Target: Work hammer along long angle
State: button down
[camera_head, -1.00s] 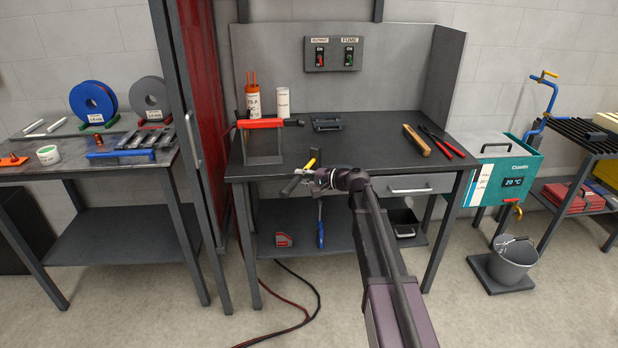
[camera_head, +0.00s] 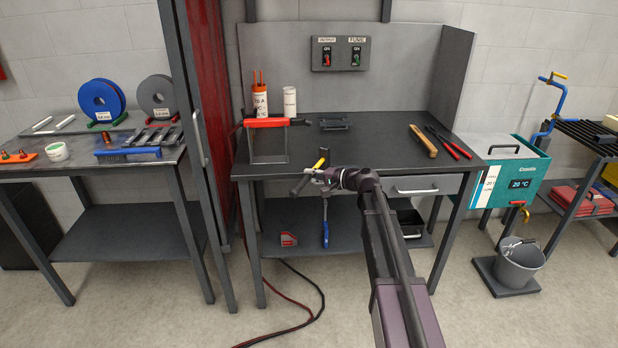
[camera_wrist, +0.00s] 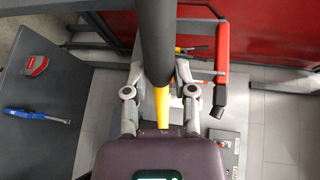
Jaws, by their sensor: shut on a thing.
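My gripper (camera_head: 317,174) is in front of the workbench's front edge, left of the drawer. It is shut on a dark, rounded bar with a yellow end (camera_wrist: 154,40), probably the hammer. The bar fills the top middle of the wrist view, where the fingers (camera_wrist: 160,82) close on either side of it. I cannot make out a hammer head. A dark angle-like metal piece (camera_head: 334,125) lies at the back of the benchtop. I cannot tell whether it is the long angle.
A wooden-handled tool (camera_head: 423,141) and red pliers (camera_head: 450,143) lie right. The lower shelf holds a blue-handled tool (camera_head: 325,233) and a red block (camera_head: 288,239). The benchtop's middle is clear.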

jog(key=shift+d, duration=1.2)
jog(key=shift+a, duration=0.1)
jog(key=shift+a, duration=2)
jog(key=shift+f, duration=0.1)
jog(key=shift+d, duration=2.1)
notch_tip(320, 180, up, 7)
jog(key=p, duration=0.7)
